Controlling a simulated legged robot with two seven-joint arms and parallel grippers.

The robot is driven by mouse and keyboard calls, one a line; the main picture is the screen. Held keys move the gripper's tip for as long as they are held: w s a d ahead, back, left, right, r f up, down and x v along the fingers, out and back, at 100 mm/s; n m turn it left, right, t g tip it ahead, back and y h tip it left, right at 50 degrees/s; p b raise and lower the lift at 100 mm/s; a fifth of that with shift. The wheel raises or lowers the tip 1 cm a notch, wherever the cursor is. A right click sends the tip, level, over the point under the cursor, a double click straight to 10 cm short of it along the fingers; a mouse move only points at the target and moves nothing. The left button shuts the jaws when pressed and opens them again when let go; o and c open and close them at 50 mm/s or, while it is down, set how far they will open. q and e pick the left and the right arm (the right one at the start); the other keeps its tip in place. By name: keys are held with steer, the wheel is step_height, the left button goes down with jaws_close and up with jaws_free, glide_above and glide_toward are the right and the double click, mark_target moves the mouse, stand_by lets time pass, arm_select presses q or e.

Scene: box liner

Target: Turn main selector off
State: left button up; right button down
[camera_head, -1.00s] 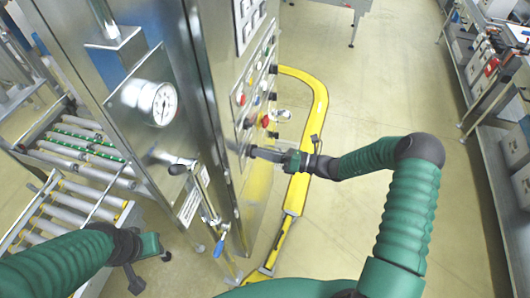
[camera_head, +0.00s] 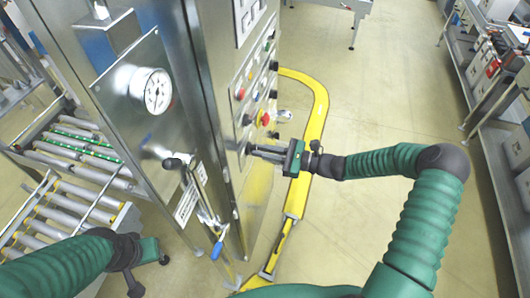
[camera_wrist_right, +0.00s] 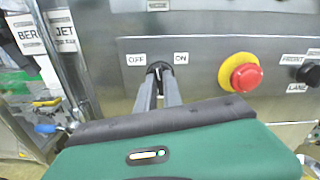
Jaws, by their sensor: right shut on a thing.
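The main selector (camera_wrist_right: 158,68) is a dark knob on the steel control panel, between the labels OFF and ON in the right wrist view. My right gripper (camera_wrist_right: 160,82) is shut on this knob, its two grey fingers reaching up to it and partly hiding it. In the head view my right gripper (camera_head: 252,150) meets the lower part of the panel (camera_head: 247,100). The knob's exact pointing direction is hard to tell. My left gripper (camera_head: 142,282) hangs at the lower left, apart from the machine; its fingers are not clear.
A red emergency button (camera_wrist_right: 240,72) on a yellow base sits right of the selector. A black knob (camera_wrist_right: 308,74) is farther right. A pressure gauge (camera_head: 158,91) and blue-handled valve (camera_head: 217,249) are on the adjacent face. A yellow floor rail (camera_head: 318,110) curves behind my right arm.

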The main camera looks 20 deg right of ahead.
steer(key=shift+r+n+b, duration=0.2)
steer(key=shift+n+b, duration=1.05)
steer(key=shift+n, duration=2.05)
steer(key=c, duration=1.6)
jaws_free()
steer(key=shift+c, duration=0.2)
steer(key=shift+o, duration=0.8)
steer(key=shift+s+d, duration=0.1)
steer(key=shift+s, duration=0.05)
steer(key=shift+f, duration=0.15)
